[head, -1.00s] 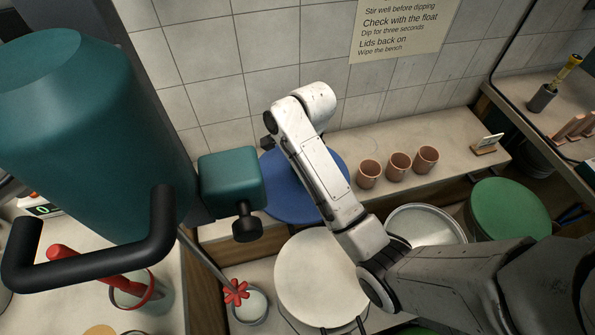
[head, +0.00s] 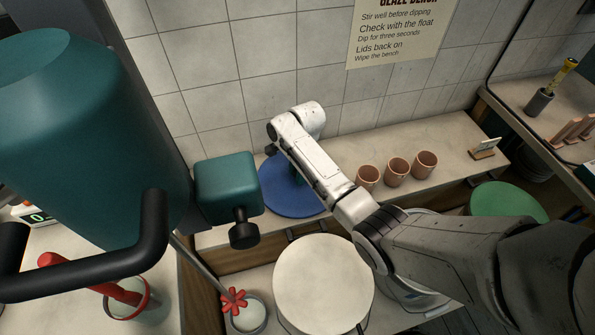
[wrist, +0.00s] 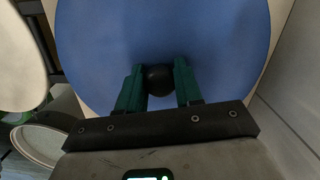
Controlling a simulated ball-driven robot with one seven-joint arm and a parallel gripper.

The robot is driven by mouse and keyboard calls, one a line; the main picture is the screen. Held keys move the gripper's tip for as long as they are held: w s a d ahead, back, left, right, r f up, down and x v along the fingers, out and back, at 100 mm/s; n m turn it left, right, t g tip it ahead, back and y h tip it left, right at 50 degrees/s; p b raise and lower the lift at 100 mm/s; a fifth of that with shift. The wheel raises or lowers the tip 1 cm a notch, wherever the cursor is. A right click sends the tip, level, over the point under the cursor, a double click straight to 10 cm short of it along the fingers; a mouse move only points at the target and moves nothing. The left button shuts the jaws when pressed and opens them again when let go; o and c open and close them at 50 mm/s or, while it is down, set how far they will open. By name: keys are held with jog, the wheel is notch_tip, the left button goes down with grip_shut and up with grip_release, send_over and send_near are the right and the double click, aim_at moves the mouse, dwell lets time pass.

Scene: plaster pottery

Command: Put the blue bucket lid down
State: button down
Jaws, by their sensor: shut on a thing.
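The blue bucket lid (head: 285,198) is a wide round disc at the back bench, near the tiled wall, partly hidden by my arm in the head view. In the wrist view the lid (wrist: 165,30) fills the upper middle, with a black round knob (wrist: 158,80) at its near part. My gripper (wrist: 158,84) has its two green fingers shut on that knob. In the head view the gripper (head: 296,176) is mostly behind my arm. The lid looks flat over the bench top; I cannot tell whether it touches.
Several pinkish cups (head: 397,171) stand on the bench (head: 440,140) right of the lid. In front is a bucket with a cream lid (head: 323,283); a green lid (head: 508,202) is at right.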

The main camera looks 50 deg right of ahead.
jog(key=shift+f, duration=0.15)
jog(key=c, duration=0.8)
grip_release()
jog(key=shift+o, duration=0.2)
notch_tip(320, 180, up, 12)
jog(key=d, duration=0.1)
jog(key=s+a+f+n, duration=0.2)
jog(key=s+a+n, duration=0.3)
jog(key=s, duration=0.1)
jog(key=s+a+f+n, duration=0.3)
jog(key=s+a+n, duration=0.2)
jog(key=s+a+f+n, duration=0.3)
jog(key=s+a+n, duration=0.2)
jog(key=s, duration=0.1)
jog(key=shift+s+h+b, duration=0.3)
jog(key=shift+s+b, duration=0.05)
jog(key=s+r+n, duration=0.1)
jog(key=s+n, duration=0.6)
jog(key=s, duration=0.1)
jog(key=shift+s+a+r+h, duration=0.35)
jog(key=shift+a+r+h, duration=0.05)
jog(key=shift+a, duration=0.05)
